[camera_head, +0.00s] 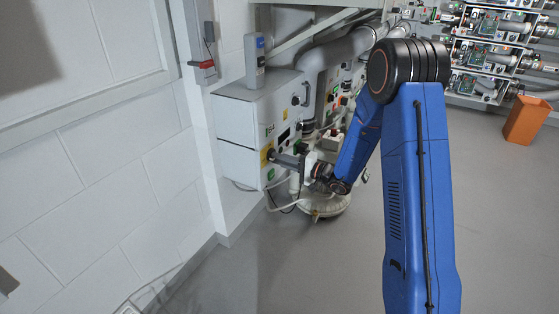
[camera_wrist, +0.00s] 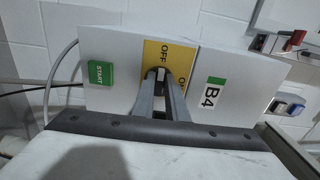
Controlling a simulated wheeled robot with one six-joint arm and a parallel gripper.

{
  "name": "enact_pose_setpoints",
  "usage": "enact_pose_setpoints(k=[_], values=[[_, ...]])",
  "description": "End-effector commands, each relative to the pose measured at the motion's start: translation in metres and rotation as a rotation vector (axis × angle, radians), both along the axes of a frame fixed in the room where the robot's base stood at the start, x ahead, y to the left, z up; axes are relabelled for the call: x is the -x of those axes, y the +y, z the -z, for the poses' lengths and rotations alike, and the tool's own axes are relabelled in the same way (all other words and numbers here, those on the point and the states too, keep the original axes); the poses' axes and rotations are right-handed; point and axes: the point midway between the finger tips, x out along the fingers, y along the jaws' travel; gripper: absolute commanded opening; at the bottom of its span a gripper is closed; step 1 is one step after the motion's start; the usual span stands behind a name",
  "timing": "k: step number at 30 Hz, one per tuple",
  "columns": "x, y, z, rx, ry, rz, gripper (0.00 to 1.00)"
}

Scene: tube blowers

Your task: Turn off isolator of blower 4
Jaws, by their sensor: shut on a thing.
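The blower 4 isolator is a yellow plate (camera_wrist: 155,52) marked OFF, with a second, partly cut-off word beginning with O, on a light grey panel. In the head view the yellow plate (camera_head: 265,156) is on the front of the white control box. A B4 label (camera_wrist: 212,93) with a green bar sits beside it. My gripper (camera_wrist: 160,75) is on the plate, its two fingers close together on the dark isolator knob. The fingers mostly hide the knob, so I cannot tell its angle. In the head view my gripper (camera_head: 278,158) reaches the box from the right.
A green START button (camera_wrist: 101,73) is left of the plate in the wrist view. Pipes (camera_head: 340,50) and more panels lie behind. An orange bin (camera_head: 526,120) stands far right. The floor in front is clear.

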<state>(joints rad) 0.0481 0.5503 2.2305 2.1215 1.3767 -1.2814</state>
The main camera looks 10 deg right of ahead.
Motion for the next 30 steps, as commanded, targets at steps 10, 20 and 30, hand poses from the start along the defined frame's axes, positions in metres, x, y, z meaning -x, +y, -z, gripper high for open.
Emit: enact_pose_setpoints(k=[10, 20, 30], values=[[0.001, 0.0, 0.002, 0.001, 0.003, -0.001, 0.31], [0.002, -0.003, 0.001, 0.001, 0.002, 0.0, 0.31], [0.032, -0.046, 0.001, 0.0, 0.003, 0.004, 0.31]])
